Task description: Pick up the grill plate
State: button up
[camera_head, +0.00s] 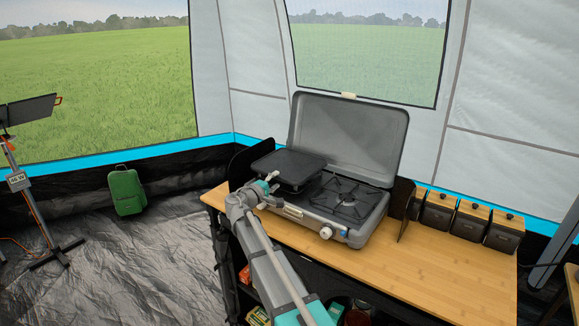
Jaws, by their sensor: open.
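The grill plate (292,166) is a dark, flat, square plate lying on the left side of the camping stove (372,222), over the left burner. My gripper (272,178) is open at the front left edge of the plate, and my arm reaches up to it from below. The gripper is small in the picture, and I cannot tell whether its fingers touch the plate or stand just short of it. My arm hides part of the stove's front left.
The stove's grey lid (350,135) stands open behind the plate. The right burner (345,197) is bare. Dark wind panels flank the stove. Several dark canisters (438,214) stand at right on the wooden table (440,270), whose front right is clear.

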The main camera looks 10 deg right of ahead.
aim_at(283, 172)
jog(key=shift+w+d, duration=0.1)
dwell(0.3)
jog(key=shift+x, duration=2.5)
jog(key=shift+w+r, duration=0.1)
jog(key=shift+r, duration=0.1)
grip_shut()
